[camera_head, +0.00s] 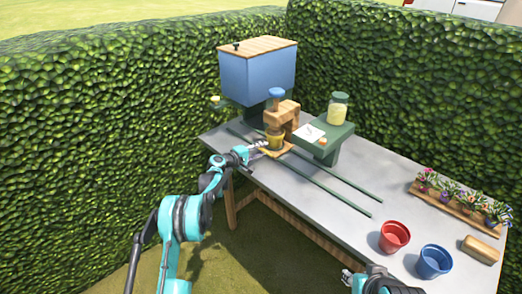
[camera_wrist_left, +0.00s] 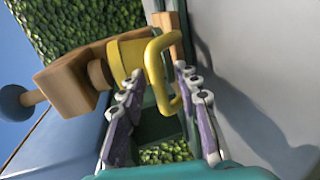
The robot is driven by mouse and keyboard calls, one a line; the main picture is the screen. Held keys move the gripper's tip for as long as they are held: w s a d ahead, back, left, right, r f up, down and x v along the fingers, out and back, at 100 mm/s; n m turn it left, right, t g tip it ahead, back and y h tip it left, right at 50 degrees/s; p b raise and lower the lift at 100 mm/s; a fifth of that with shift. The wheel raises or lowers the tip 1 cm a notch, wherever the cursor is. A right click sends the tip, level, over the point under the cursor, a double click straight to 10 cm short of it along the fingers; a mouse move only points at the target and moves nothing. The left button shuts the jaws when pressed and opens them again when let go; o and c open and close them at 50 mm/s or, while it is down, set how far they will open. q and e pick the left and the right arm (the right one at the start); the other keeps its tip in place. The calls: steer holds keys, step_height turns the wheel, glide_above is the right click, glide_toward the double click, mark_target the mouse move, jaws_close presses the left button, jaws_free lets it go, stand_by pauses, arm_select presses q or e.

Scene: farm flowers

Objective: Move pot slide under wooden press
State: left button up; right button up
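The wooden press (camera_head: 284,111) with a blue knob stands at the back of the table; its wooden body also shows tilted in the left wrist view (camera_wrist_left: 68,86). The pot slide, a small wooden board (camera_head: 281,152) with a yellow pot (camera_head: 274,142) on it, sits at the press. In the left wrist view the yellow handle (camera_wrist_left: 163,70) reaches between the parted fingers of my left gripper (camera_wrist_left: 157,82). The left gripper (camera_head: 260,146) is open at the handle; contact is unclear. My right gripper (camera_head: 347,275) shows partly at the bottom edge, its fingers unclear.
Two green rails (camera_head: 325,183) run along the grey table (camera_head: 340,219). A blue box (camera_head: 258,78) stands behind the press. A green stand (camera_head: 324,145) holds a jar (camera_head: 338,107). Red (camera_head: 394,236) and blue (camera_head: 434,261) pots and a flower tray (camera_head: 456,208) are at right.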

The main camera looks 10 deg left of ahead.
arm_select(q)
steer(key=v, duration=1.2)
steer(key=s+d+r+m+g+y, duration=0.1)
steer(key=s+d+r+m, duration=0.2)
steer(key=s, duration=0.4)
steer(key=s+d+r+m+g+y, duration=0.1)
steer(key=s+d+r+g+y, duration=0.1)
steer(key=s+r, duration=0.35)
steer(key=s+d+r+m+g+y, duration=0.1)
steer(key=s+d+r+m, duration=0.15)
steer(key=s, duration=0.65)
steer(key=s+a+f+m+y, duration=0.1)
steer(key=s+f+m+y, duration=0.1)
steer(key=s, duration=1)
steer(key=s+a+f+m+g+y, duration=0.1)
steer(key=s+a+f+m+y, duration=0.1)
steer(key=s, duration=1.1)
steer(key=shift+s+a+f+y, duration=0.25)
steer(key=shift+f+y, duration=0.35)
steer(key=shift+f, duration=0.25)
